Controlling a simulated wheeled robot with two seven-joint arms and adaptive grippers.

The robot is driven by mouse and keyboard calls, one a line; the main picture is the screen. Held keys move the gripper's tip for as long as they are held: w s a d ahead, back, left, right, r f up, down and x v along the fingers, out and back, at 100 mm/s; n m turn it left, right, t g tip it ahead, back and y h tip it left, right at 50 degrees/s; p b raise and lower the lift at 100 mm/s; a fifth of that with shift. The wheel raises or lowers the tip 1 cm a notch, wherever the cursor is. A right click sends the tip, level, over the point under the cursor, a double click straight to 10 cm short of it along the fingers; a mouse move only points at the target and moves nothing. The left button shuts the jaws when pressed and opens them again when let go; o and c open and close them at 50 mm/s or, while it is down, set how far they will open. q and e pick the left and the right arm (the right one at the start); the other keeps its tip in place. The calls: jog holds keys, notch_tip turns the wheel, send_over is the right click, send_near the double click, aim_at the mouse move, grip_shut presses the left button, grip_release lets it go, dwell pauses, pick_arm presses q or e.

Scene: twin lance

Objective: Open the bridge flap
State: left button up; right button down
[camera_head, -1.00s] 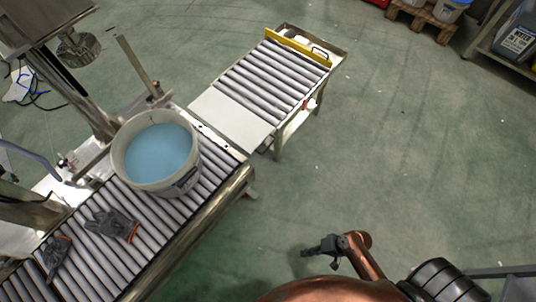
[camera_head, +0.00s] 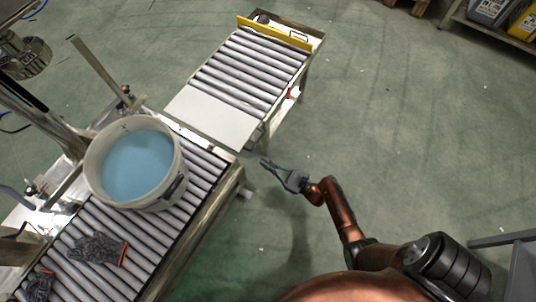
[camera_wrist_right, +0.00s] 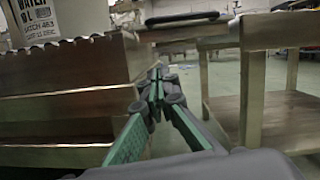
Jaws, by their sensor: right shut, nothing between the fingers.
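The bridge flap (camera_head: 212,117), a flat pale plate, lies level across the gap between the two roller conveyors. In the right wrist view a thin plate edge (camera_wrist_right: 185,32), likely the flap, shows edge-on above the gap. My right gripper (camera_head: 264,162) is shut and empty, just right of the gap, near the flap's near corner and apart from it in the head view. In the right wrist view its fingertips (camera_wrist_right: 158,73) point into the gap between the conveyor ends, below the plate edge. My left gripper is out of view.
The near conveyor (camera_head: 205,232) carries a white bucket (camera_head: 92,165) of blue liquid and dark gloves (camera_head: 97,248). The far conveyor (camera_head: 245,70) has a yellow bar (camera_head: 275,34) across its far end.

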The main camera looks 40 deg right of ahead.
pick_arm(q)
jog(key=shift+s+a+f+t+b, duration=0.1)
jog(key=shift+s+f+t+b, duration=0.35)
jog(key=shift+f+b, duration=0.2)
pick_arm(e)
jog(key=w+a+r, duration=0.2)
jog(key=w+r, duration=0.3)
jog(key=shift+a+r, duration=0.2)
jog(key=shift+a, duration=0.2)
